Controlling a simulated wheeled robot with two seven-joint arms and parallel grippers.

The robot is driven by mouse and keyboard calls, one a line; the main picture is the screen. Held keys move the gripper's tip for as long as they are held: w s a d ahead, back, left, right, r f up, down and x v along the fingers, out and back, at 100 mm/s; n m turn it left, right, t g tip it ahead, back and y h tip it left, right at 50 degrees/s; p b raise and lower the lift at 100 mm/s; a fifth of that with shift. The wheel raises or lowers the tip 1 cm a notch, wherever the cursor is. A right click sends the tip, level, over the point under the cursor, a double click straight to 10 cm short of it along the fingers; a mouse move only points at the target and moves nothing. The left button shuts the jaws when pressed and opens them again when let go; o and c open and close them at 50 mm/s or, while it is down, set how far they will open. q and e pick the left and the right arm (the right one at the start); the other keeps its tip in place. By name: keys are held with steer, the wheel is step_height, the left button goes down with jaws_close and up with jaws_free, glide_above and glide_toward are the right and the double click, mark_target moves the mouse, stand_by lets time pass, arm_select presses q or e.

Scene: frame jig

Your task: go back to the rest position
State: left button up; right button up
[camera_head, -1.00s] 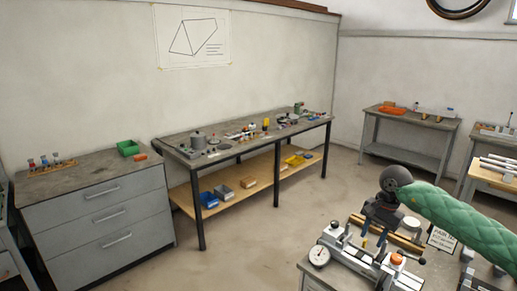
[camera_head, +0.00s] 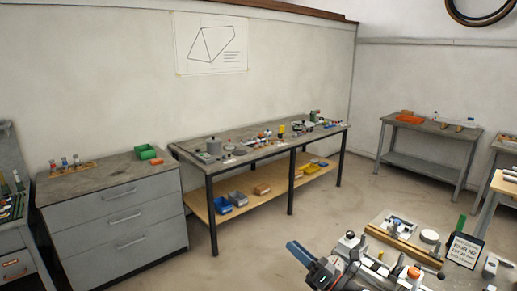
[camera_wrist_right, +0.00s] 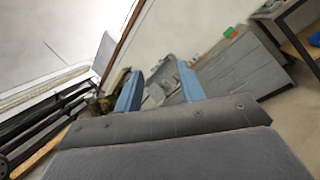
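My right gripper (camera_head: 294,248) is low in the head view, left of and in front of the bench with the jig (camera_head: 352,246). Its two blue fingers are apart. In the right wrist view the fingers (camera_wrist_right: 160,72) stand parallel with a clear gap, and nothing is held between them. The gripper is clear of the jig's bench surface in the head view, though its body overlaps the jig's left end in the picture. My left gripper is not in view.
A sign (camera_head: 465,250) and a brown bar (camera_head: 404,244) are on the jig bench. A grey drawer cabinet (camera_head: 120,215) and a long workbench (camera_head: 200,163) with small parts stand along the wall. The floor (camera_head: 250,235) between is clear.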

steer(key=s+d+f+m+h, duration=0.4)
steer(key=d+f+m+h, duration=0.35)
steer(key=m, duration=0.65)
steer(key=s+d+f+m+h, duration=0.4)
steer(key=f+m+h, duration=0.55)
steer(key=m, duration=0.35)
steer(key=s+f+m+g, duration=0.5)
steer(key=s+f+g, duration=0.15)
steer(key=s, duration=0.55)
steer(key=s+f+m+g, duration=0.45)
steer(key=s+f, duration=0.25)
steer(key=s, duration=0.5)
step_height(320, 180, down, 23)
steer(key=w+a+g, duration=0.1)
steer(key=w+a, duration=0.1)
steer(key=s+f, duration=0.3)
steer(key=f, duration=0.7)
steer(key=s+a+f+g, duration=0.1)
steer(key=s+f, duration=0.2)
steer(key=f, duration=0.7)
steer(key=shift+s+f+y, duration=0.3)
steer(key=shift+s+y, duration=0.1)
steer(key=shift+a+n, duration=0.1)
steer(key=shift+n, duration=0.15)
